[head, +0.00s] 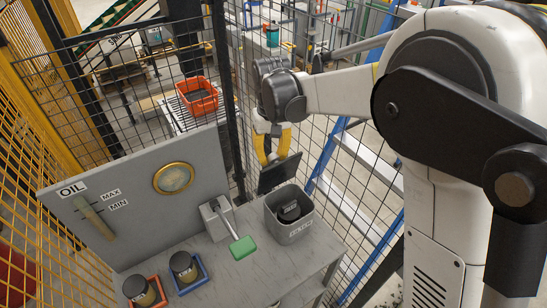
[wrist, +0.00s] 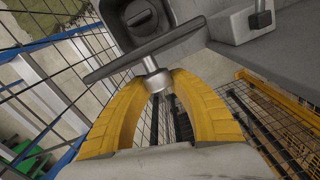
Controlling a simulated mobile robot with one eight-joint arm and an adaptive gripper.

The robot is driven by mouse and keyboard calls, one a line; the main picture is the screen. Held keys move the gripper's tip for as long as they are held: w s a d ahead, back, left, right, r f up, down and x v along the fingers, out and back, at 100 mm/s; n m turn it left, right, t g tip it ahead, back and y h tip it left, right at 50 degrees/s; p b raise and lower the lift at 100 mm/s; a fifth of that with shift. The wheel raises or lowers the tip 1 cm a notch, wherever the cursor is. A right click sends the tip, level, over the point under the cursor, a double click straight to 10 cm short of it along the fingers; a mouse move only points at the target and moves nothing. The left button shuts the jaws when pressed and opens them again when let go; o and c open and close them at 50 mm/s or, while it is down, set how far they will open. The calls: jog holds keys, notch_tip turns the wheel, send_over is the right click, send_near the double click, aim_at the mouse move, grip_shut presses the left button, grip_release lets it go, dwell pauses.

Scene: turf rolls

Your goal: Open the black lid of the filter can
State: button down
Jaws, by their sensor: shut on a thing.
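The grey filter can (head: 281,222) stands at the right end of the grey bench, and its top is uncovered. A dark object (head: 290,211) shows inside it. The black lid (head: 279,174) is tilted steeply up at the can's back edge. I cannot tell whether it touches the rim. My gripper (head: 272,158) is above and behind the can, with its yellow fingers shut on the lid's knob. In the wrist view the fingertips (wrist: 157,82) pinch the metal knob (wrist: 155,77). The lid (wrist: 140,56) shows nearly edge-on there, with the open can (wrist: 112,12) beyond it.
Two jars sit in a red tray (head: 143,304) and a blue tray (head: 187,282). An oil panel (head: 135,190) rises at the bench's back. Wire fencing (head: 345,130) runs close behind my gripper.

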jog(key=shift+a, duration=0.15)
dwell(0.5)
jog(key=c, duration=1.1)
grip_release()
jog(key=shift+a, duration=0.1)
jog(key=shift+r, duration=0.1)
notch_tip(320, 180, up, 12)
jog(key=shift+f, duration=0.1)
